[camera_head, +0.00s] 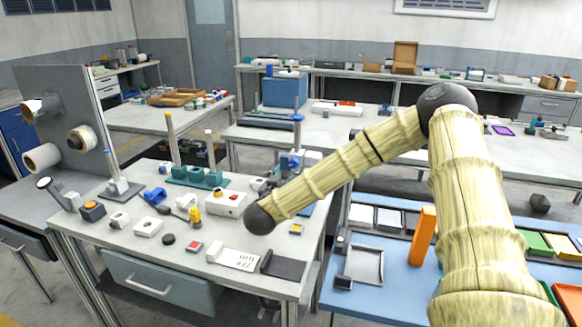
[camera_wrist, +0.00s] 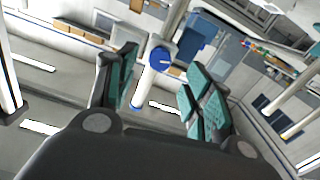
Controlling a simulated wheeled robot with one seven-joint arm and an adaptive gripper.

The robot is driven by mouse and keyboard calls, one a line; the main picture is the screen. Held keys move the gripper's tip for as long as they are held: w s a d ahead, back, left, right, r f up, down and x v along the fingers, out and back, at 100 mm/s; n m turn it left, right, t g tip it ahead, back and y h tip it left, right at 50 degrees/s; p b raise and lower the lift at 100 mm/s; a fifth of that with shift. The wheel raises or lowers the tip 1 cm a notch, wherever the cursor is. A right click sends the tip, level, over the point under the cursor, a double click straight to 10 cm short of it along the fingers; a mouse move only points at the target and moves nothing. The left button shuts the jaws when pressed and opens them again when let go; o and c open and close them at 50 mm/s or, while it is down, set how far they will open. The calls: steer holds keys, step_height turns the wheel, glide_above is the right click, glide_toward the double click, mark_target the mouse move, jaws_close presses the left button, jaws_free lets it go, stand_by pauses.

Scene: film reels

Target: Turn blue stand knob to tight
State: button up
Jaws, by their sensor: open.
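In the wrist view a round blue knob (camera_wrist: 161,58) with a pale pointer line sits on the end of a pale post, seen tilted. My gripper (camera_wrist: 163,92) is open, with one teal-padded finger on each side of the knob in the picture. A gap shows on both sides, and I cannot tell how far the knob lies beyond the fingertips. In the head view a post with a blue knob (camera_head: 298,118) rises behind my forearm, which hides part of its stand. My gripper is not clearly visible in the head view.
Two tall posts rise from a teal base (camera_head: 195,178) to the left. A grey panel (camera_head: 75,120) with rolls stands at the left. A blue table (camera_head: 400,285) with trays is at the right.

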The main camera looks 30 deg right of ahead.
mark_target(293, 166)
steer(key=shift+p+x, duration=0.4)
steer(key=shift+x, duration=2.4)
steer(key=c, duration=1)
